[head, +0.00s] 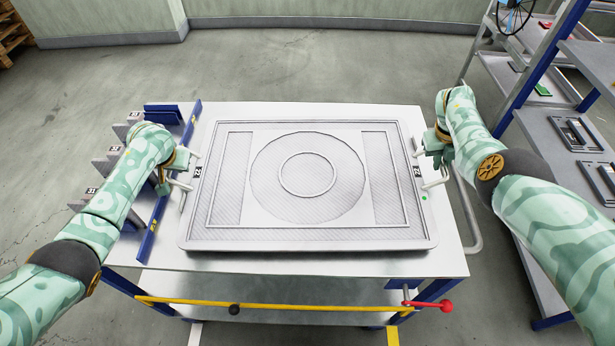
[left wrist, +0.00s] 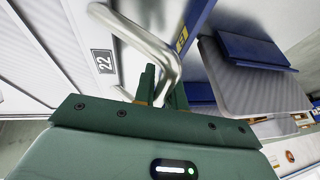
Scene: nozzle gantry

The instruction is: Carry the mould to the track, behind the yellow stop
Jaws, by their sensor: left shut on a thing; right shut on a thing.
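The mould (head: 377,238) is a grey rectangular plate with raised ring and frame lines, over the white top of a cart (head: 450,250). Whether it rests on the top or hangs just above it, I cannot tell. Its left handle also shows in the left wrist view (left wrist: 132,28), beside a label "22" (left wrist: 102,61). My left gripper (head: 181,172) is shut on the left handle. My right gripper (head: 428,158) is shut on the right handle (head: 436,183). A yellow bar (head: 290,307) with a black knob runs along the cart's front. I cannot make out the track.
A blue rail (head: 150,240) and numbered grey blocks (head: 102,165) stand left of the mould. A red-knobbed lever (head: 445,306) sticks out at the cart's front right. Shelving (head: 560,130) with trays stands at the right. The floor behind the cart (head: 300,70) is clear.

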